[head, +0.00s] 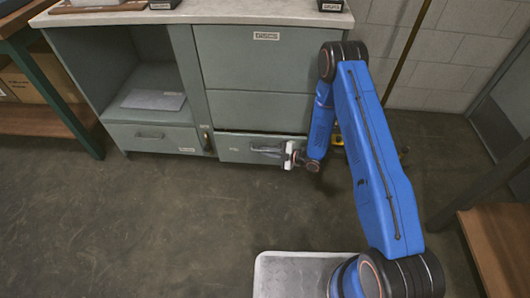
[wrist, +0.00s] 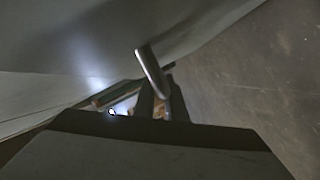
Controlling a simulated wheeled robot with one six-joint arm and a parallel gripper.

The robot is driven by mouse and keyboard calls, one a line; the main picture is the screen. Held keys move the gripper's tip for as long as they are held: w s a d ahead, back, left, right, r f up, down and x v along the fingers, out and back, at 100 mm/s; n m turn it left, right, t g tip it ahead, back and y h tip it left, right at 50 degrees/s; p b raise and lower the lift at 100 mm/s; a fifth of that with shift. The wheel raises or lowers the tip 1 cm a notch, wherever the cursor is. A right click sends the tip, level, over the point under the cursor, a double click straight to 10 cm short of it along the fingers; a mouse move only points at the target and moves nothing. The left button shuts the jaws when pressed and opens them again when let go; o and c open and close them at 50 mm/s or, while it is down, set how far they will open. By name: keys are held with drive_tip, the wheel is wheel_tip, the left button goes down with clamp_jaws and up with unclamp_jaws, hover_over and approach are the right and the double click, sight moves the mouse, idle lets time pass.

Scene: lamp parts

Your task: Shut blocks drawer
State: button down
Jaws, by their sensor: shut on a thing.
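The low drawer (head: 237,150) sits at the bottom of the grey-green cabinet's right section. Its label is too small to read, so I cannot confirm it is the blocks drawer. My gripper (head: 288,154) is at the right end of its handle (head: 264,149), shut on it. In the wrist view my gripper (wrist: 163,98) has its dark fingers on either side of the pale handle bar (wrist: 150,70). The drawer stands slightly open there, with a narrow gap showing some brown and pale things inside, partly hidden by the gripper's body.
Another low drawer (head: 152,138) is at the left, below an open shelf with a grey flat thing (head: 154,100). A larger panel (head: 257,58) with a label is above. Wooden-topped benches stand at the left (head: 35,121) and right (head: 500,240). The floor in front is clear.

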sight(265, 144)
drive_tip(key=shift+w+d, duration=0.1)
drive_tip(key=shift+w, duration=1.75)
drive_tip(key=c, duration=1.8)
unclamp_jaws()
drive_tip(key=v, duration=1.7)
drive_tip(key=shift+s+d+r, duration=0.1)
drive_tip(key=shift+s+d, duration=0.05)
drive_tip(key=shift+d, duration=0.05)
